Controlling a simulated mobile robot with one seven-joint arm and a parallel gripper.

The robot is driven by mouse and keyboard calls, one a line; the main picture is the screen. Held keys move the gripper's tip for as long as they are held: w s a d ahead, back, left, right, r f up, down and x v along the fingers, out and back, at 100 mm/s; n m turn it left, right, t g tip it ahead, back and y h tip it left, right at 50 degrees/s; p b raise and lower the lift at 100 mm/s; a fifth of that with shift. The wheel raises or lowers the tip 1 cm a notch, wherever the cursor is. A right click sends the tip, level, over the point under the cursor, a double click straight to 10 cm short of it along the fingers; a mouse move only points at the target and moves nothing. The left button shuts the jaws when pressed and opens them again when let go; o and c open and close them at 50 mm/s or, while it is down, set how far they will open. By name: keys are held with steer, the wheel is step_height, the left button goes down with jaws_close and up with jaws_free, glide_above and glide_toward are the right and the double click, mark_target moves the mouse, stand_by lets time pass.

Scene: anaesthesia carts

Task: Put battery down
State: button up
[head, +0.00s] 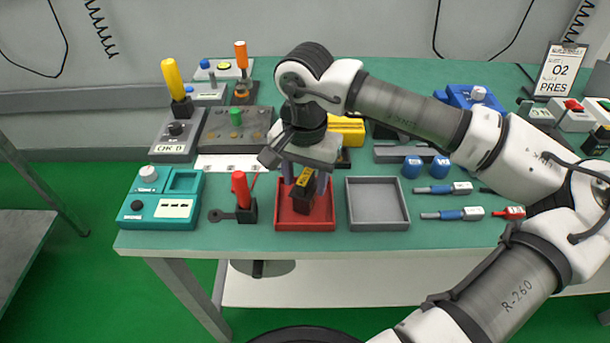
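A black battery with a yellow label (304,193) is upright, slightly tilted in the picture, over the red tray (305,225). My gripper (305,180) points down from above, with its grey fingers on either side of the battery's upper part, shut on it. The battery's lower end is within the tray's outline. I cannot tell whether it touches the tray floor. A grey tray (378,224) beside it on the right is empty.
A black block with a red lever (242,197) stands just left of the red tray. A teal device (162,198) is farther left. Blue-handled tools (445,189) and blue caps (412,167) lie right of the grey tray. A yellow block (346,130) is behind my gripper.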

steer(key=shift+o, duration=1.1)
steer(key=shift+r, duration=0.15)
step_height(320, 180, up, 12)
